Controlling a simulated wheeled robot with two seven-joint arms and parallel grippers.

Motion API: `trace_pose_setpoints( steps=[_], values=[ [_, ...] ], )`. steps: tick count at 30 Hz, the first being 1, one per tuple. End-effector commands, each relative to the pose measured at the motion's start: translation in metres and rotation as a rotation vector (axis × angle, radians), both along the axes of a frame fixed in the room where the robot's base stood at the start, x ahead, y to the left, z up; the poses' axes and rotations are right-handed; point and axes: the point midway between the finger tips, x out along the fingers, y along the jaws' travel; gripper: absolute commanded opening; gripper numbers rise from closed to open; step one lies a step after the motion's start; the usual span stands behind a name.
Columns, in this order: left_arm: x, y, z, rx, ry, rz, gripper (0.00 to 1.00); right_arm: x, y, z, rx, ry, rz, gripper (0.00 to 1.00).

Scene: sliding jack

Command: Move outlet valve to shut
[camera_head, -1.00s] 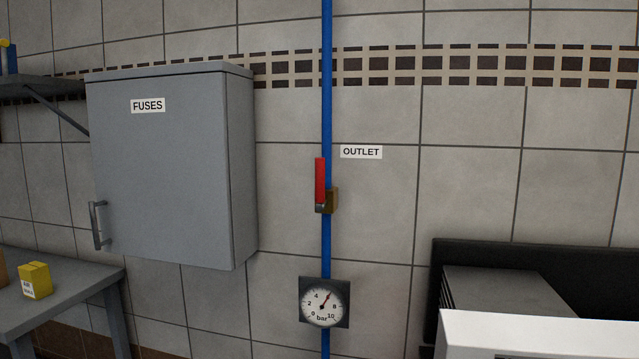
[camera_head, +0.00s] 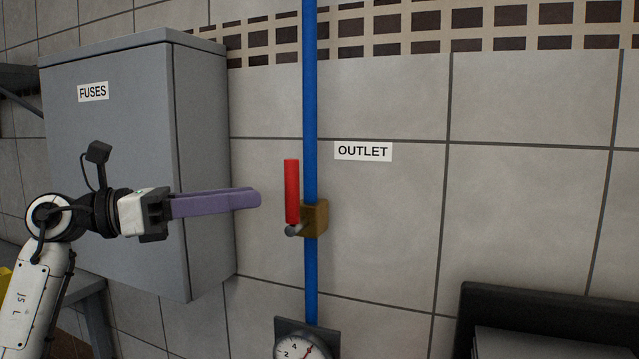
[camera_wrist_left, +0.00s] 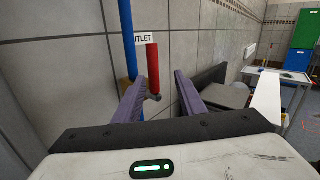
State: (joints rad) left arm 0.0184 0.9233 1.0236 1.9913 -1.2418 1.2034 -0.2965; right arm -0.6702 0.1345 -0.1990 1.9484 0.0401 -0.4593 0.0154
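The outlet valve has a red lever (camera_head: 291,190) standing upright, parallel to the blue pipe (camera_head: 309,100). Its brass body (camera_head: 316,218) sits on the pipe, below and left of the OUTLET label (camera_head: 363,151). My left gripper (camera_head: 257,198) has purple fingers and points right, its tips a little left of the lever and apart from it. In the left wrist view the fingers are spread (camera_wrist_left: 159,80), and the red lever (camera_wrist_left: 153,68) shows between their tips with nothing gripped. My right gripper is not in view.
A grey FUSES cabinet (camera_head: 120,170) juts from the wall behind my left arm. A pressure gauge (camera_head: 305,345) is on the pipe below the valve. A dark object (camera_head: 540,315) stands at lower right.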

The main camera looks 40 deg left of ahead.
Motion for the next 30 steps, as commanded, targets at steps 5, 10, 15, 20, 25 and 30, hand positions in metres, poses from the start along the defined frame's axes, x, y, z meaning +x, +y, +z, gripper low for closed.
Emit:
trace_pose_setpoints(
  steps=[5, 10, 15, 20, 25, 30],
  values=[
    [-0.008, 0.01, 0.012, 0.113, -0.011, 0.059, 0.37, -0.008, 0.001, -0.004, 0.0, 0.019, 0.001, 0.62],
    [0.012, -0.001, 0.013, 0.112, -0.008, 0.056, 0.37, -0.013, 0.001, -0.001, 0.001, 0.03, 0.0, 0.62],
    [0.042, -0.016, 0.014, 0.111, -0.009, 0.057, 0.37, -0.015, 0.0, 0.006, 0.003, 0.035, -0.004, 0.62],
    [0.065, -0.027, 0.013, 0.108, -0.009, 0.057, 0.37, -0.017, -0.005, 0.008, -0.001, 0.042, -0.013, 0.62],
    [0.078, -0.034, 0.012, 0.108, -0.01, 0.058, 0.37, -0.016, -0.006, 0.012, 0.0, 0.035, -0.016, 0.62],
    [0.081, -0.035, 0.01, 0.106, -0.01, 0.058, 0.37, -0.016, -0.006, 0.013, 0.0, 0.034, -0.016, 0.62]
  ],
)
